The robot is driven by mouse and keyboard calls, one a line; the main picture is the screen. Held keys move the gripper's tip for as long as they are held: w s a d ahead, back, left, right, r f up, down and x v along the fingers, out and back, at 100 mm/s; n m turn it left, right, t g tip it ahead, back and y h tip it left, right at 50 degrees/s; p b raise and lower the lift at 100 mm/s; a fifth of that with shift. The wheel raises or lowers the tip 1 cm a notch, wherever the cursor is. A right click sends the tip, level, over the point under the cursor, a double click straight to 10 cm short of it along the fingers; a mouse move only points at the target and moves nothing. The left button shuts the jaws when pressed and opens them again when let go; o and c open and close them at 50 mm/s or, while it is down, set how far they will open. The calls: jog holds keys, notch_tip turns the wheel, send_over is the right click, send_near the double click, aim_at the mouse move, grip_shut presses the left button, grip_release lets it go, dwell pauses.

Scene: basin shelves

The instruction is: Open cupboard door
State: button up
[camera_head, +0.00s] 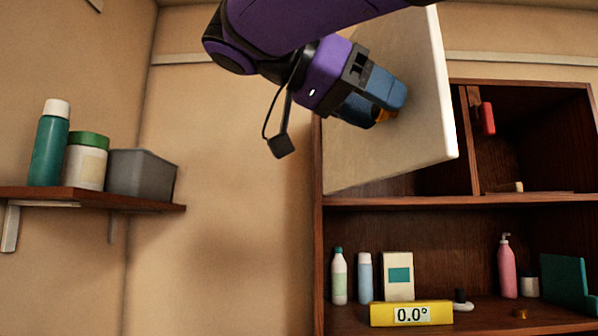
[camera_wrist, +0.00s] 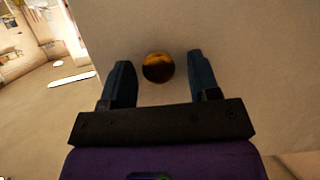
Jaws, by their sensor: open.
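The pale cupboard door (camera_head: 425,95) stands ajar at the upper left of the wooden cabinet, its right edge swung out and dark interior showing below it. Its round brass-coloured knob (camera_head: 384,116) is partly hidden by my gripper (camera_head: 378,108). In the wrist view the knob (camera_wrist: 158,67) sits between the two blue fingers of my gripper (camera_wrist: 159,66), with a gap on each side. The fingers are open and hold nothing. The door face (camera_wrist: 240,50) fills most of that view.
A wooden wall shelf (camera_head: 90,198) with a green bottle (camera_head: 48,145), a jar (camera_head: 87,162) and a grey bin (camera_head: 142,174) is at left. A red item (camera_head: 487,118) is in the right compartment.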

jog(key=s+d+r, duration=0.2)
jog(key=s, duration=0.5)
jog(key=s+d+r, duration=0.1)
jog(key=s+r, duration=0.1)
jog(key=s, duration=0.6)
jog(key=shift+s+d+r, duration=0.3)
jog(key=shift+d+r, duration=0.1)
